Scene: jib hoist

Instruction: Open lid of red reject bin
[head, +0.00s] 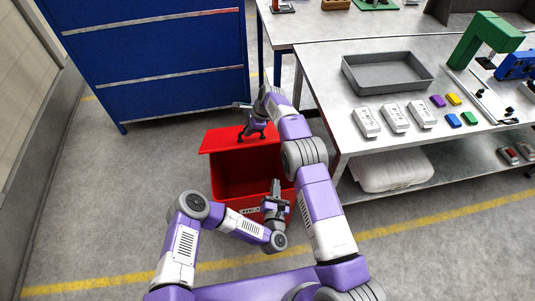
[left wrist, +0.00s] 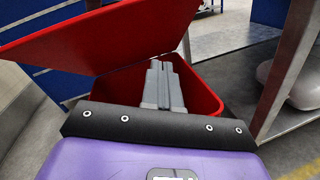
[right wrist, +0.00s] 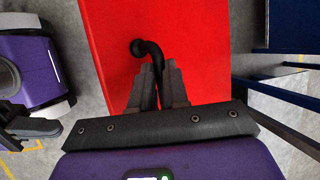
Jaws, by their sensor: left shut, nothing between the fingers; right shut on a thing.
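The red reject bin (head: 228,178) stands on the floor, its lid (head: 222,141) raised at the back and its inside showing. In the left wrist view the lid (left wrist: 90,40) is tilted up above the open bin (left wrist: 206,95). My right gripper (head: 250,136) is shut on a black handle on the lid; in the right wrist view the handle (right wrist: 146,50) sits between the fingers. My left gripper (head: 276,190) is shut and empty above the bin's front right part. In the left wrist view its fingers (left wrist: 162,65) are together over the opening.
A blue cabinet (head: 160,65) stands behind the bin. A metal workbench (head: 322,92) is to the right, with a grey tray (head: 388,72), white devices and coloured blocks. A white sack (head: 392,176) lies on its lower shelf. Floor at left is clear.

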